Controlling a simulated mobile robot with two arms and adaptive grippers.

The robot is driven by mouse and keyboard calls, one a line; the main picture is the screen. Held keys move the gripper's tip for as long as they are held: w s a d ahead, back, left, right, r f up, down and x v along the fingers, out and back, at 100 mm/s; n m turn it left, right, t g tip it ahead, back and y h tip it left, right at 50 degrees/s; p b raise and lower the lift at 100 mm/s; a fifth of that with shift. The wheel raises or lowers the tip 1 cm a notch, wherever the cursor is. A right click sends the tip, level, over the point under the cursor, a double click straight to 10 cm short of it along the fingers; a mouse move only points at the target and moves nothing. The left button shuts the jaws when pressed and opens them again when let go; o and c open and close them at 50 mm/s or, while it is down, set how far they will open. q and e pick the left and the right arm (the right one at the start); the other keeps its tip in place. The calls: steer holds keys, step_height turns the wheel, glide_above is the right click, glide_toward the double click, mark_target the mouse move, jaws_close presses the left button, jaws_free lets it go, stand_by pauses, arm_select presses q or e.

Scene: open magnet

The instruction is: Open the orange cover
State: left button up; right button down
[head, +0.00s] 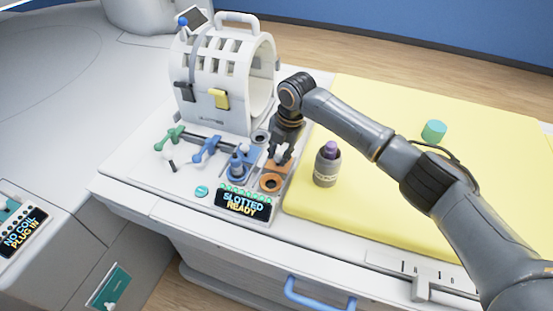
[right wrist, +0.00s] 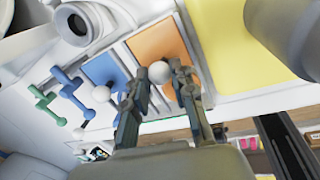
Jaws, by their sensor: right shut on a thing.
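My right gripper (head: 280,155) reaches down over the orange section at the right end of the white console. In the right wrist view the fingers (right wrist: 172,78) are closed around a white ball knob (right wrist: 159,72), beside the orange panel (right wrist: 157,42). In the head view the gripper hides most of this spot. An orange ring (head: 270,183) with a dark round opening shows just in front of the gripper. I cannot tell whether the orange cover is raised or how it joins the knob. My left gripper is not in view.
Green (head: 170,137) and blue (head: 206,149) levers stand to the left. A blue plug (head: 237,165) stands near the "SLOTTED READY" display (head: 243,202). A white slotted coil housing (head: 205,100) is behind. A purple-topped bottle (head: 327,168) and teal cylinder (head: 434,131) stand on the yellow pad (head: 480,125).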

mark_target(286, 169)
steer(key=c, duration=1.1)
jaws_free()
step_height(286, 169, up, 12)
steer(key=s+d, duration=0.1)
steer(key=d, duration=0.1)
steer(key=shift+s, duration=0.2)
steer(key=shift+f, duration=0.15)
